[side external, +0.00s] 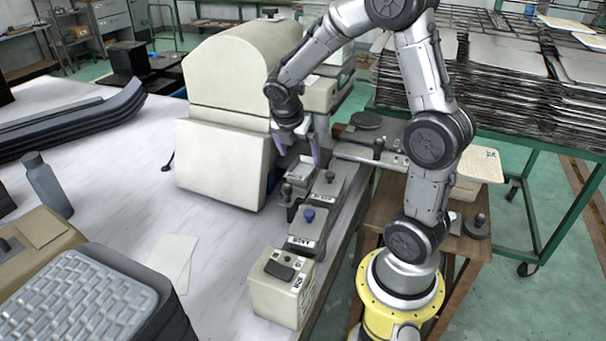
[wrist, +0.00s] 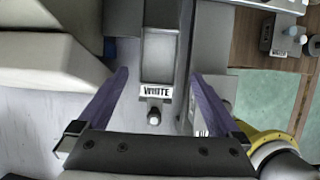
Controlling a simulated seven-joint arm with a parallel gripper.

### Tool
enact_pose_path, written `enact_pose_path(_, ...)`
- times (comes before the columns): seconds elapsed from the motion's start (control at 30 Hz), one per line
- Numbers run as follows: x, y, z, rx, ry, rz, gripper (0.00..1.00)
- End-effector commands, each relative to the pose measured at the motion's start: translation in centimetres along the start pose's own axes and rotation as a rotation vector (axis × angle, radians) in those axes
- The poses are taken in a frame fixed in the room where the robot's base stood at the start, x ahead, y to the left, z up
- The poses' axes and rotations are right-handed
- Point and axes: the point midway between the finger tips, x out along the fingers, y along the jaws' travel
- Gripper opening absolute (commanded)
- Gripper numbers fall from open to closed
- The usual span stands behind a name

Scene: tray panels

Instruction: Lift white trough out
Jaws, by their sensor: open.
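The white trough (wrist: 159,58) is a grey, shallow open tray with a "WHITE" label and a round pale knob at its near end. In the wrist view it lies lengthwise between the two purple fingers of my gripper (wrist: 159,76). The fingers are spread wide, with a gap on each side and nothing held. In the side view my gripper (side external: 297,152) hangs at what looks like the white trough (side external: 300,170), fingers pointing down. The exact height of the fingertips over it is hard to tell.
A large cream machine (side external: 235,90) stands close on the left. A neighbouring block with a dark knob (side external: 327,187), a blue-knobbed block labelled "NAVY" (side external: 309,226) and a cream box (side external: 281,290) line the table edge nearby. The white tabletop (side external: 120,185) left of the machine has free room.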

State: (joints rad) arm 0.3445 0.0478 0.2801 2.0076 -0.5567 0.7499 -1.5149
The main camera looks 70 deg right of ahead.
Motion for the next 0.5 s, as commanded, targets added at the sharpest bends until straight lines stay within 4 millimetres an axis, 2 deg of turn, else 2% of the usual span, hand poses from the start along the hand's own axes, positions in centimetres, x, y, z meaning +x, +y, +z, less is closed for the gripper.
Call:
enact_pose_path(0.1,1.7,0.0,0.0,0.001,0.0,-0.002,1.0)
enact_pose_path(0.37,3.5,0.0,0.0,0.001,0.0,-0.001,1.0)
enact_pose_path(0.5,5.6,0.1,-0.1,0.0,0.001,-0.004,1.0)
